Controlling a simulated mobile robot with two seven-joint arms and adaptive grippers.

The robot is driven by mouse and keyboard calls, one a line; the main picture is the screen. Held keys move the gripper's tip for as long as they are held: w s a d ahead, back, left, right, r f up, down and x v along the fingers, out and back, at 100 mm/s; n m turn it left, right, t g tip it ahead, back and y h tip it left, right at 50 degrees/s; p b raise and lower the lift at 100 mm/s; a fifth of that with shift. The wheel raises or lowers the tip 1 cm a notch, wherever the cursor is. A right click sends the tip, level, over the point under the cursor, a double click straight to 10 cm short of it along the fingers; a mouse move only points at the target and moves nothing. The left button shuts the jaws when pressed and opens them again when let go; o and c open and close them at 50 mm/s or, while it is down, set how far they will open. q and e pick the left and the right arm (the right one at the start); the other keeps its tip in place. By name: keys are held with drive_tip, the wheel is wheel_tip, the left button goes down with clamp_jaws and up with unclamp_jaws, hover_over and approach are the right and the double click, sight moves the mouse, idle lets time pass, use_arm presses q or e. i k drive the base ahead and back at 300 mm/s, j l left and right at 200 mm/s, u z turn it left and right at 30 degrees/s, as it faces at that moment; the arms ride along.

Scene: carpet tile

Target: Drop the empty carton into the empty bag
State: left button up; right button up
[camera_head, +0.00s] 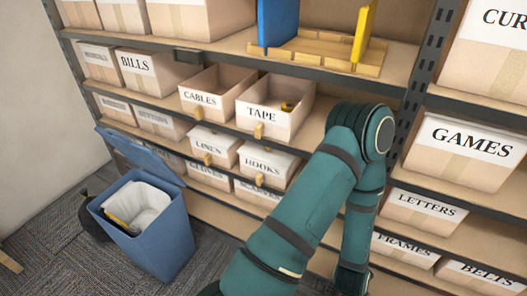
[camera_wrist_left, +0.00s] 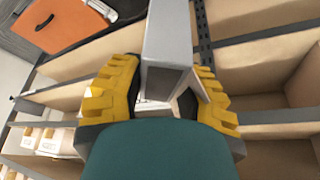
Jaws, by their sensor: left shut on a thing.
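My left gripper (camera_wrist_left: 165,98) shows in the left wrist view, its yellow ridged fingers shut on a grey and white carton (camera_wrist_left: 170,38). The carton stands up between the fingers, and its lower part is partly hidden by them. In the head view a white bag (camera_head: 150,203) lines a blue bin (camera_head: 165,245) on the floor at the left. The bag's mouth faces up, and a yellow and dark thing shows at its left side. The carton and both grippers do not show in the head view. One teal arm of mine crosses its middle, with its hand hidden.
Shelves with labelled boxes, such as TAPE (camera_head: 263,114), CABLES (camera_head: 200,99) and GAMES (camera_head: 468,148), fill the back. The bin's blue lid (camera_head: 145,158) stands open behind it, close to the lower shelves. Carpet is visible around the bin. An orange panel (camera_wrist_left: 58,22) shows in the left wrist view.

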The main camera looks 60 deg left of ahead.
sight(149, 222)
drive_tip(key=k+j+u, duration=0.1)
drive_tip(key=j+u, duration=0.2)
drive_tip(key=k+j+u, duration=0.1)
drive_tip(key=j+u, duration=0.25)
drive_tip(key=k+j+u, duration=0.1)
drive_tip(key=j+u, duration=0.15)
drive_tip(key=j, duration=1.6)
drive_tip(key=k+j+u, duration=0.1)
drive_tip(key=j, duration=0.95)
